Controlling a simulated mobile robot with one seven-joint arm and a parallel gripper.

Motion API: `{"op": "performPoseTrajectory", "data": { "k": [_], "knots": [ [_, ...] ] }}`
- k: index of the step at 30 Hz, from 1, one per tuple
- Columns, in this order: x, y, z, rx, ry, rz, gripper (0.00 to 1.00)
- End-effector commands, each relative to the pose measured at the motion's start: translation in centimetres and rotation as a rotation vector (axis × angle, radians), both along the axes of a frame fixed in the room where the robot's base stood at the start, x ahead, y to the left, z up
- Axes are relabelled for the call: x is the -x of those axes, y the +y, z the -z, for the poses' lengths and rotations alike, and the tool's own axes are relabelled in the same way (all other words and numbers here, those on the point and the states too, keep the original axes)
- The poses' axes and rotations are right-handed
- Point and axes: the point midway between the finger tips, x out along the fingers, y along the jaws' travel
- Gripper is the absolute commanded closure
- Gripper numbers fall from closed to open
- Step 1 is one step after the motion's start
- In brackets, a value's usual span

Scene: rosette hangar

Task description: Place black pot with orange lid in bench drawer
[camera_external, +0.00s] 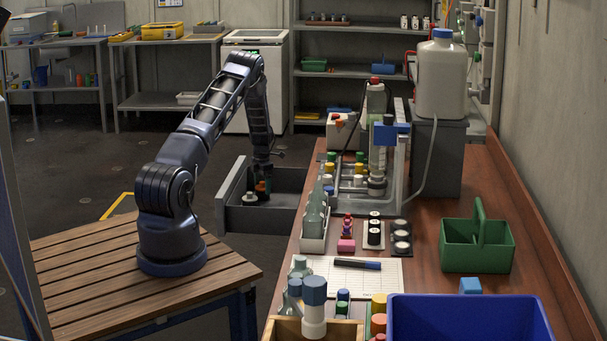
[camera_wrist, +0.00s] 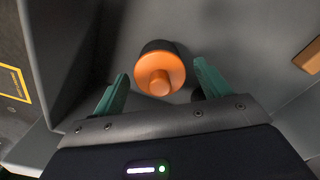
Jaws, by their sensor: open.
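The bench drawer (camera_external: 258,220) is pulled out from the left side of the bench. The black pot with orange lid (camera_wrist: 160,72) is inside the grey drawer, seen lid-up in the wrist view. Its orange lid also shows small in the external view (camera_external: 261,187). My gripper (camera_wrist: 160,85) is open, reaching down into the drawer, with one green finger on each side of the pot. Gaps show between the fingers and the lid. The pot's lower part is mostly hidden under its lid.
A small pale jar (camera_external: 250,198) shows at the drawer's near side. The bench top (camera_external: 430,290) carries bottles, a green caddy (camera_external: 478,245) and a blue bin (camera_external: 468,318). An orange-brown piece (camera_wrist: 308,56) is at the right in the wrist view. The slatted table (camera_external: 110,265) is bare around my base.

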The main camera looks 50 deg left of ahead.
Motion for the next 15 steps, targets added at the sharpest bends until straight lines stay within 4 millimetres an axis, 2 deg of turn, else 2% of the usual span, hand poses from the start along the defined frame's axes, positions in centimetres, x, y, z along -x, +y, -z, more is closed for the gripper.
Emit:
{"op": "performPoseTrajectory", "data": {
  "k": [1,9,15],
  "knots": [
    [0.0,0.0,-1.2,-0.002,-0.002,0.0,0.24],
    [0.0,0.1,-6.4,-0.003,-0.001,0.001,0.24],
    [0.0,0.0,-8.9,-0.001,0.0,0.0,0.24]
  ]
}}
